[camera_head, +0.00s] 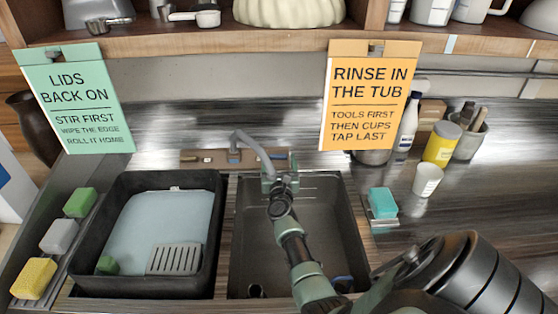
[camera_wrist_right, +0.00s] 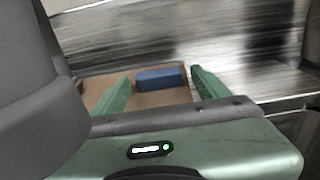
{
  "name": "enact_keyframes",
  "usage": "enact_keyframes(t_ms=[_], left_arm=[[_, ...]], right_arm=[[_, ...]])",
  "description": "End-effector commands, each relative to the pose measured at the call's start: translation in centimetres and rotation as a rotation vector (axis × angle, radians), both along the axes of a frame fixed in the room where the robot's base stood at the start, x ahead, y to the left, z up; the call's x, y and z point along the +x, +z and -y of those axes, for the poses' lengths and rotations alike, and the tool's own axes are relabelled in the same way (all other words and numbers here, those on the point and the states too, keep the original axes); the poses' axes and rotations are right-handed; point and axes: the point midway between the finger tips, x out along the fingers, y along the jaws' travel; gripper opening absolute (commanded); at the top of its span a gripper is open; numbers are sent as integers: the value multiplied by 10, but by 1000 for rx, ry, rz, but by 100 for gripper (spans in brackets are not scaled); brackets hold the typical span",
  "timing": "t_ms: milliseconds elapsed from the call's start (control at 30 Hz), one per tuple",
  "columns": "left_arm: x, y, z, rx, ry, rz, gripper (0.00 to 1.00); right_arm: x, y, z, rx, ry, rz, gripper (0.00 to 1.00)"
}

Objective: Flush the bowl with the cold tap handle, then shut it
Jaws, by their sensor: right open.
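The blue tap handle (camera_wrist_right: 160,79) sits on a brown plate (camera_wrist_right: 100,88) in the right wrist view, between the green fingers of my right gripper (camera_wrist_right: 157,90), with gaps to both. In the head view my right gripper (camera_head: 280,170) is over the right end of the tap plate (camera_head: 210,160) and hides the handle there. The gripper is open. The grey spout (camera_head: 250,143) curves over the dark grey sink bowl (camera_head: 322,215). My arm crosses the bowl and hides part of it. I cannot tell if water runs. My left gripper is not seen.
A black tub (camera_head: 216,235) with pale blue contents and a slotted grey piece (camera_head: 174,258) is left of the bowl. A teal sponge (camera_head: 382,202), white cup (camera_head: 427,180) and yellow jar (camera_head: 441,145) stand to the right. An orange sign (camera_head: 370,95) hangs above.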

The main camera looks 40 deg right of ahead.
Motion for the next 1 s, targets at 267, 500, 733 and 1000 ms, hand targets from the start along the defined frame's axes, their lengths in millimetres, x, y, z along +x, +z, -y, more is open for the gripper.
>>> enact_keyframes(t_ms=[267, 500, 733, 1000], left_arm=[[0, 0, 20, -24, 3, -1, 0], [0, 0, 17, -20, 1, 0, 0], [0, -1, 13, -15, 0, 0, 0], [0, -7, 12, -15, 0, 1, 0]], right_arm=[[4, 0, 3, -1, 1, -1, 75], [4, 0, 3, -1, 0, -1, 27], [4, 0, 3, -4, 6, -2, 12], [2, -1, 5, -51, 82, -40, 12]])
